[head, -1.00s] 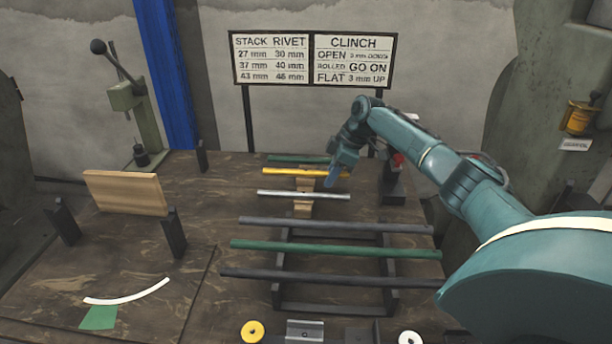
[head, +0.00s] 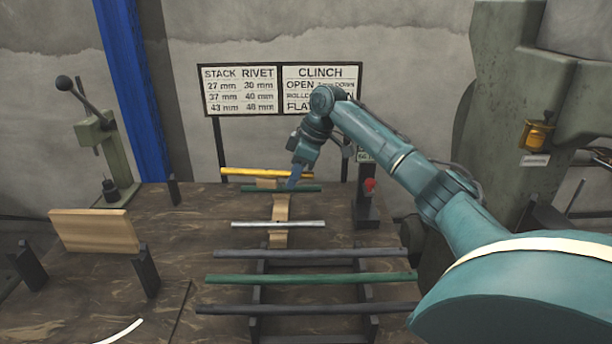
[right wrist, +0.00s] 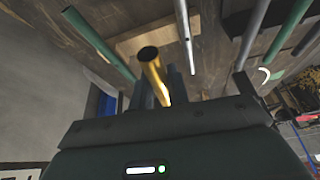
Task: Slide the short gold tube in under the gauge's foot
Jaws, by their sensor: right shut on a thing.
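The short gold tube (head: 240,172) is held up level above the wooden bench. My right gripper (head: 293,180) is shut on it near its right end. In the right wrist view the gold tube (right wrist: 150,65) rises from between the fingers, with its open end towards the camera. I cannot tell which fixture is the gauge: a green lever stand (head: 120,160) with a dark foot (head: 110,190) at the left, or a black post with a red knob (head: 369,185) at the right. My left gripper is not in view.
A short green tube (head: 250,189) and a silver tube (head: 275,224) lie across a wooden rest (head: 280,208). Longer tubes (head: 310,279) lie on a dark rack in front. A wooden board (head: 95,231) stands at the left. The bench between board and tubes is clear.

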